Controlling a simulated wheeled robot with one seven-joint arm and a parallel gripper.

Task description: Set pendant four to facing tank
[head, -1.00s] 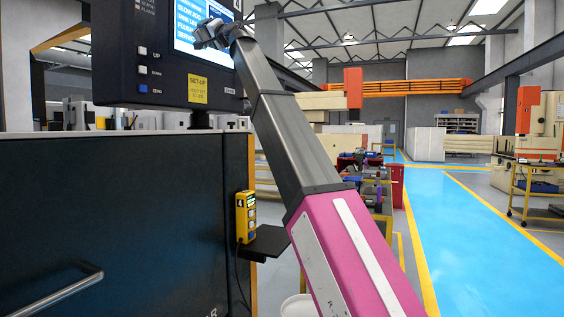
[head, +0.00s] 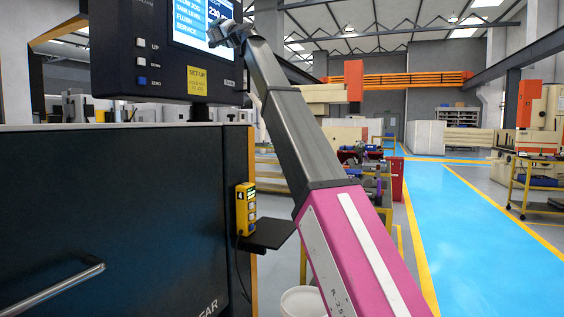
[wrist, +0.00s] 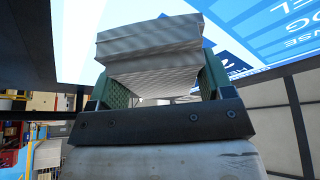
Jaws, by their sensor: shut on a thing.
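A yellow pendant marked 4 (head: 246,208) is upright at the right edge of a dark cabinet, just above a small black shelf (head: 267,235). It has several grey buttons and a cable hanging below. My gripper (head: 228,34) is well above the pendant, in front of the lit screen (head: 203,20) of a control panel. In the wrist view, the green pads of my gripper (wrist: 158,82) are shut on a pale grey ribbed block (wrist: 150,52). What the block is, I cannot tell. The pendant does not show clearly in the wrist view.
The dark cabinet (head: 110,215) with a bar handle (head: 55,285) fills the left. A white bucket (head: 302,302) stands on the floor below the shelf. A cart with parts (head: 372,185) is behind my arm. The blue aisle (head: 465,230) on the right is clear.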

